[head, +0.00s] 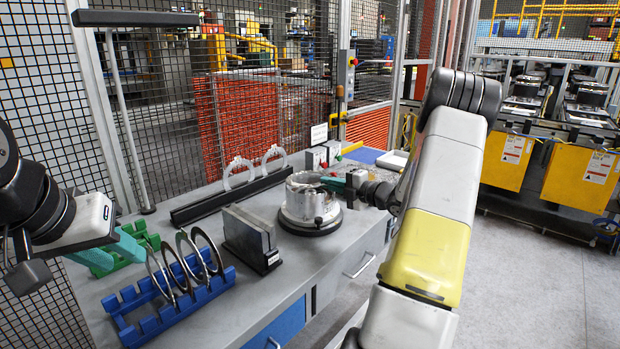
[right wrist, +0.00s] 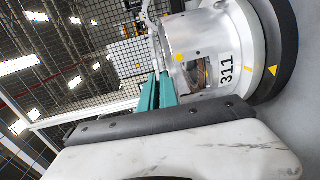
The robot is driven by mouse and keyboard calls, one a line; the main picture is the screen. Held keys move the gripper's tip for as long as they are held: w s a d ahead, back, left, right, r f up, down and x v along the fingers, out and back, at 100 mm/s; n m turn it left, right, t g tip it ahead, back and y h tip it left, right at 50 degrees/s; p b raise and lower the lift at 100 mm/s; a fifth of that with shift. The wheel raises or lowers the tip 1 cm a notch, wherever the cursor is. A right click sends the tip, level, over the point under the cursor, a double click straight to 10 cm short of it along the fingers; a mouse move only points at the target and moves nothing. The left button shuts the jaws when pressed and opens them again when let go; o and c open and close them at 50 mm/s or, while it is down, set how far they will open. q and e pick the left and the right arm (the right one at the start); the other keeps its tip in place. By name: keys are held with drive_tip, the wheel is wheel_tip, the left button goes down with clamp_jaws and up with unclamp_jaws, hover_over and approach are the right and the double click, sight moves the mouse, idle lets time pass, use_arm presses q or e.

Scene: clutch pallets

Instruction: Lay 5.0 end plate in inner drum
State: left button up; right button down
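The drum (head: 299,208) is a silvery metal cylinder on a dark round base on the bench. It also shows in the right wrist view (right wrist: 212,45), marked 311. My right gripper (head: 333,183) reaches the drum's top from the right. In the right wrist view its teal fingers (right wrist: 157,88) are close together and appear shut on a thin, pale plate (right wrist: 154,38), seen edge-on at the drum's top. Whether this plate touches the drum is unclear. My left gripper (head: 112,252) has its teal fingers apart, above the green rack, with nothing visible between them.
A blue rack (head: 165,318) holds several thin upright rings (head: 206,252). A green rack (head: 134,240) is behind it. A grey block (head: 247,236) stands left of the drum. A dark rail (head: 225,203) with two pale rings stands behind. The bench front is clear.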

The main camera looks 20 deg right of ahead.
sight(329, 202)
drive_tip(key=shift+s+f, duration=0.1)
drive_tip(key=shift+f, duration=2.1)
drive_tip(key=c, duration=1.6)
unclamp_jaws()
drive_tip(key=shift+r, duration=0.1)
drive_tip(key=shift+o, duration=0.3)
drive_tip(key=shift+f, duration=0.2)
drive_tip(key=f+v, duration=0.1)
drive_tip(key=v, duration=0.5)
wheel_tip(329, 202, up, 10)
drive_tip(key=s+d, duration=0.1)
drive_tip(key=shift+s+r, duration=0.25)
drive_tip(key=shift+s, duration=0.05)
